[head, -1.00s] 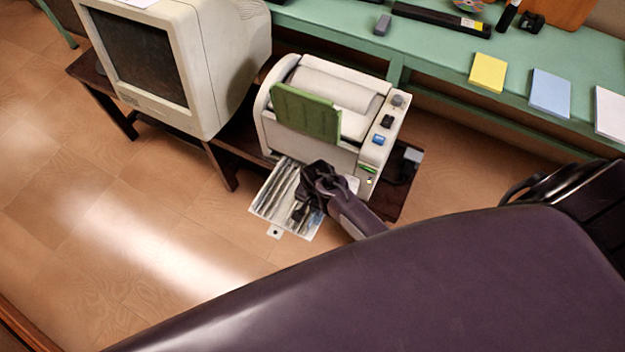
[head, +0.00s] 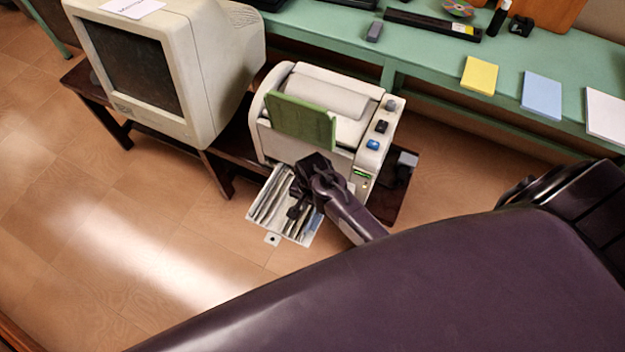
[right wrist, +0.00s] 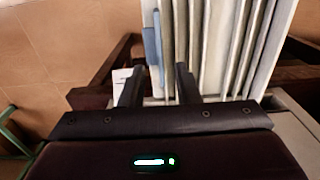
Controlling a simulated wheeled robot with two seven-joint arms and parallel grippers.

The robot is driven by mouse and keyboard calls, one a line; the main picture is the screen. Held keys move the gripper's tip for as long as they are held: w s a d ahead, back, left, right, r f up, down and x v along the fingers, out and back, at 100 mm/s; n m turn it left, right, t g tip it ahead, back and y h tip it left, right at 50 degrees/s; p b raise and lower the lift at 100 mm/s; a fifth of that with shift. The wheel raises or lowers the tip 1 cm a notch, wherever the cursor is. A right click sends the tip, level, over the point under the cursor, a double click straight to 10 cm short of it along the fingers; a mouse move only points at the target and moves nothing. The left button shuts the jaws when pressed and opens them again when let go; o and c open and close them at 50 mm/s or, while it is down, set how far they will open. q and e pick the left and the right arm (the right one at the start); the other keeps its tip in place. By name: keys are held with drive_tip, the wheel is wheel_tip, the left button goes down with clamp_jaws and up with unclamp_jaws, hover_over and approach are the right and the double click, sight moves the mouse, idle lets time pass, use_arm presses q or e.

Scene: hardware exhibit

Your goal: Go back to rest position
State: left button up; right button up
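My right gripper (head: 298,201) hangs over the white ridged tray (head: 264,204) at the front of a beige machine. In the right wrist view its two dark fingers (right wrist: 158,88) stand apart, with nothing held between them. The ridged tray (right wrist: 228,40) lies beyond and to the right of the fingers there. A small blue part (right wrist: 152,45) on the tray's left edge shows past the gap between the fingers. Whether the fingers touch the tray is not clear. My left gripper is not in view.
The beige machine (head: 280,145) with a green panel (head: 301,121) stands on a low dark table beside an old monitor (head: 185,75). A green bench (head: 430,55) with notepads and tools runs behind. Wooden floor (head: 110,210) is open at left.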

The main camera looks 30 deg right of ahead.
drive_tip(key=shift+r, duration=1)
